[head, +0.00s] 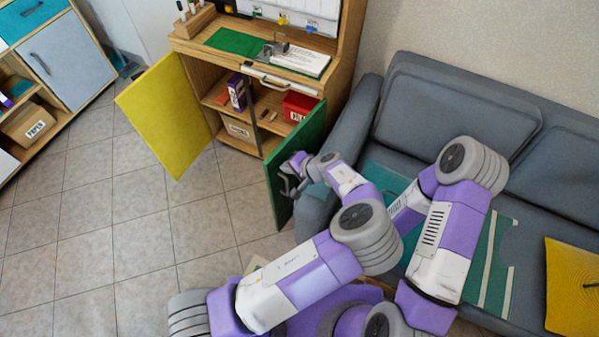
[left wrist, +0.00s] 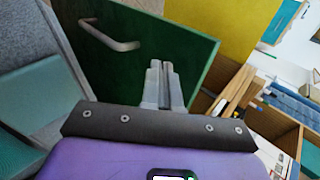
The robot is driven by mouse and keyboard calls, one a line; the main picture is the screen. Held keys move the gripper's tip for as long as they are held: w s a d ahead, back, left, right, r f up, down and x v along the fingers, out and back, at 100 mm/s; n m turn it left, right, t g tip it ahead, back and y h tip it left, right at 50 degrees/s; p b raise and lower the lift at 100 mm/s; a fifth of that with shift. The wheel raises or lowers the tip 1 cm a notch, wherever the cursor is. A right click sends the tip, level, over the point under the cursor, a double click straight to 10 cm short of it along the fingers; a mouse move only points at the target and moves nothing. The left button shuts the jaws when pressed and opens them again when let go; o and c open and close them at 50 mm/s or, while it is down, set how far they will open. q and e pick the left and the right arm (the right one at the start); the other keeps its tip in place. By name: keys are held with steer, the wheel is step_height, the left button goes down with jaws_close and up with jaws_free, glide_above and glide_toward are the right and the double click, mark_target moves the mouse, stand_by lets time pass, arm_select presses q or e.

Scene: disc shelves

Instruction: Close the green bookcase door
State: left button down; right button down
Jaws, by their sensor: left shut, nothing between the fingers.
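The green door (head: 312,131) of the wooden bookcase (head: 345,55) stands open at the cabinet's right side, swung out toward me. In the left wrist view the green door (left wrist: 195,48) shows its face with a silver bar handle (left wrist: 110,36). My left gripper (head: 287,176) is at the lower outer part of that door, on the sofa side. Its fingers (left wrist: 165,68) are shut and empty, in front of the door face to the right of the handle. I cannot tell whether they touch the door. My right gripper does not show.
The yellow door (head: 165,115) stands open on the cabinet's left. Shelves hold a red box (head: 299,106) and a purple box (head: 236,92). A grey sofa (head: 345,125) stands close on the right. Tiled floor (head: 120,230) is clear at left.

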arm_select(q)
steer(key=shift+w+a, duration=0.55)
steer(key=shift+a, duration=0.35)
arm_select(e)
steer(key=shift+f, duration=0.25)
